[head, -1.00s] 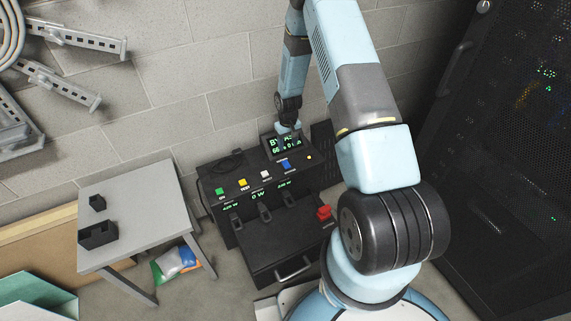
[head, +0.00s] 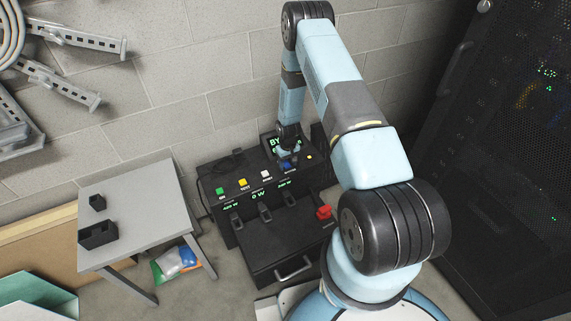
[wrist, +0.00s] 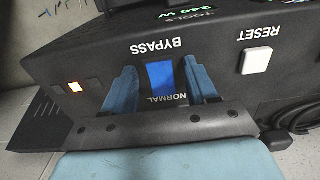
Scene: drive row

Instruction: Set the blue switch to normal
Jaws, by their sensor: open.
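The blue switch (wrist: 160,77) shows in the wrist view between the two fingers of my gripper (wrist: 163,84). The label BYPASS stands on its far side and NORMAL on its near side, both upside down in this view. My gripper is open, with one finger on each side of the switch; I cannot tell whether either touches it. In the head view my gripper (head: 287,155) is over the right part of the black control box (head: 225,172), and the blue switch shows just below it (head: 287,167). The screen behind it is partly hidden and begins with "BY".
Green (head: 220,191) and yellow (head: 243,183) buttons are farther left on the box in the head view. A grey table (head: 150,215) stands left.

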